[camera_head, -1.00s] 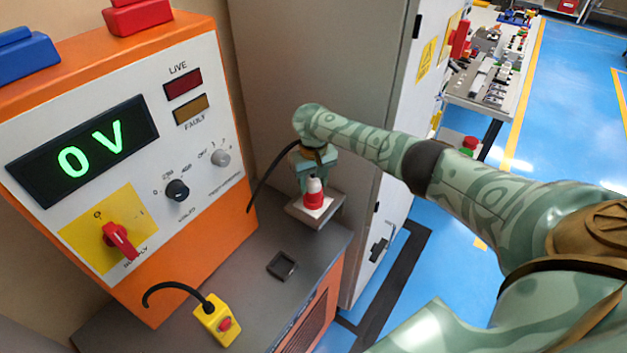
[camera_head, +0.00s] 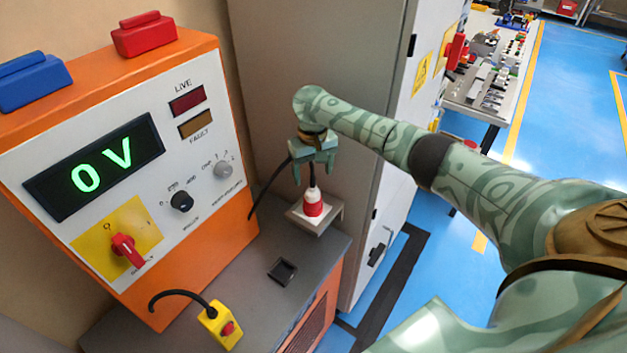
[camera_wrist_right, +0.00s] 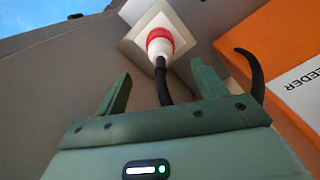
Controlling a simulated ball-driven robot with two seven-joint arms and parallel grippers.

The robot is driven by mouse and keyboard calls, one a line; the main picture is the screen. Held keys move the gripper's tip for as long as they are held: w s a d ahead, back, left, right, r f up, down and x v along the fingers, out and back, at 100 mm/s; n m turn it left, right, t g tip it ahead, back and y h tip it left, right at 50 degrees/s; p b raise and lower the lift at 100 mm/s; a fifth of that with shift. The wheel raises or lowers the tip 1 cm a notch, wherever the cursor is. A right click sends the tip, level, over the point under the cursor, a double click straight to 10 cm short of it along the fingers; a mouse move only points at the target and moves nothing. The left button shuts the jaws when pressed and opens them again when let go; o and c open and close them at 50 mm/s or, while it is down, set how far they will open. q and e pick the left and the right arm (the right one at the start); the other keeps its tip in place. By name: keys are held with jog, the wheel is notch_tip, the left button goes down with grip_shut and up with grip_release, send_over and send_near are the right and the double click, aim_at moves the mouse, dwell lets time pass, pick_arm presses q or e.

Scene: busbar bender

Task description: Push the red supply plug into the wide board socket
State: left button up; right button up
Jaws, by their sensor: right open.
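The red supply plug (camera_head: 313,208), red with a white top and a black cable, stands upright at the pale square socket block (camera_head: 333,216) on the grey bench. Its lower end is hidden, so I cannot tell how deep it sits. My right gripper (camera_head: 314,160) is open above the plug, clear of its body, with the black cable running between the fingers. In the right wrist view the plug (camera_wrist_right: 159,42) meets the pale socket plate (camera_wrist_right: 185,27) beyond the open fingertips (camera_wrist_right: 163,80). My left gripper is not in view.
The orange control panel (camera_head: 215,230) stands left, its display (camera_head: 95,167) reading 0 V, with a red supply switch (camera_head: 125,248). A yellow button box (camera_head: 220,326) and a small dark square (camera_head: 282,271) are on the bench. A grey cabinet (camera_head: 350,60) stands close behind my gripper.

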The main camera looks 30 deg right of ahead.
notch_tip(320, 180, up, 8)
jog(key=p, duration=0.2)
jog(key=shift+r, duration=0.15)
